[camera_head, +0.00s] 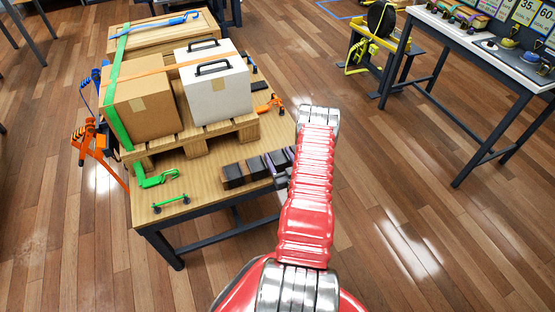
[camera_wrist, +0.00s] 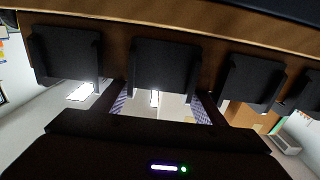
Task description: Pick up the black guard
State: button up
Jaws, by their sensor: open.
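Nothing shows held between the fingers. I cannot tell whether the fingers touch the guard. In the head view my red arm hides much of the gripper and part of the row.
A pallet (camera_head: 190,140) on the table bears a brown carton (camera_head: 140,100) and a white case (camera_head: 218,95). A green ratchet (camera_head: 158,178) lies near the front-left.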

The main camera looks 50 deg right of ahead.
aim_at(275, 151)
jog(key=shift+x, duration=2.45)
jog(key=c, duration=0.8)
jog(key=shift+s+r, duration=0.25)
jog(key=shift+r, duration=0.05)
jog(key=s+a+r, duration=0.2)
jog(key=s, duration=0.1)
jog(key=s+a+r, duration=0.2)
jog(key=s+r, duration=0.1)
jog(key=s, duration=0.1)
jog(key=s+a+r, duration=0.2)
jog(key=s+a, duration=0.1)
jog(key=s, duration=0.1)
jog(key=shift+s+r, duration=0.2)
jog(key=shift+s, duration=0.05)
